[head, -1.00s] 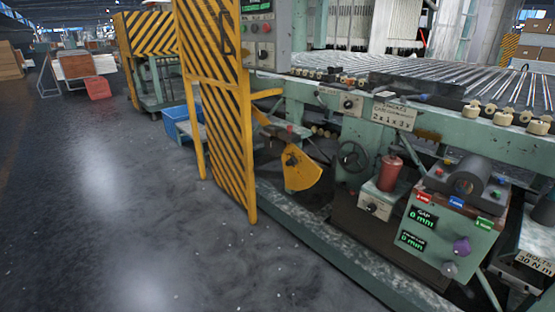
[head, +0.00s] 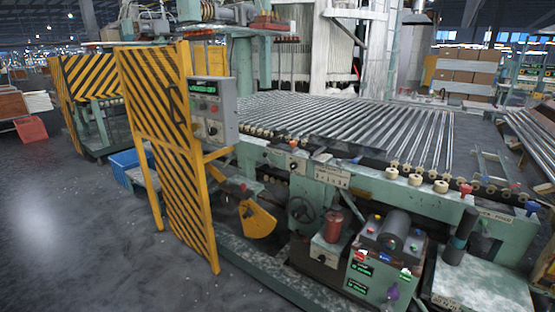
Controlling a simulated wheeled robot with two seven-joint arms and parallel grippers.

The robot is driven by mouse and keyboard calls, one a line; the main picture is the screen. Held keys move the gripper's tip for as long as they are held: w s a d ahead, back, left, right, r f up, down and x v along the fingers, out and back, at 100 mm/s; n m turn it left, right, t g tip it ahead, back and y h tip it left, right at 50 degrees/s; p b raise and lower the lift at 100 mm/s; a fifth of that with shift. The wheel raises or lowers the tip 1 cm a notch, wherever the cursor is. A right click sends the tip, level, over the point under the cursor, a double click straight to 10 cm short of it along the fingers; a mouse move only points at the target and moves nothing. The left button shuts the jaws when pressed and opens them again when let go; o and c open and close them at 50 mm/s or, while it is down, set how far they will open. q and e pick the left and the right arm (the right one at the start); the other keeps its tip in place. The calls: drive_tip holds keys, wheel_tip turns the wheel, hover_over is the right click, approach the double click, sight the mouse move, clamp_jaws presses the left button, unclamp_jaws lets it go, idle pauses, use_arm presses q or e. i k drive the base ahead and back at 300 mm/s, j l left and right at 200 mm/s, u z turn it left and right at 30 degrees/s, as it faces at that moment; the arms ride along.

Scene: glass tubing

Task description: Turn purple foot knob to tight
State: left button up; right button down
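The purple knob (head: 393,292) sits low on the front face of a green control box (head: 371,282) at the lower right. The box has two small green displays and a dark cylinder on top. A grey knob lies just below the purple one, at the picture's lower edge. The purple knob's angle is too small to read. Neither of my grippers is in view.
A yellow-black striped guard (head: 178,160) with a grey control panel (head: 213,110) stands left of the roller table (head: 340,120). A red canister (head: 333,223) and a handwheel (head: 300,210) are beside the green box. Open grey floor (head: 80,220) lies at left.

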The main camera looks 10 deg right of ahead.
sight(393, 294)
drive_tip(key=z, duration=1.4)
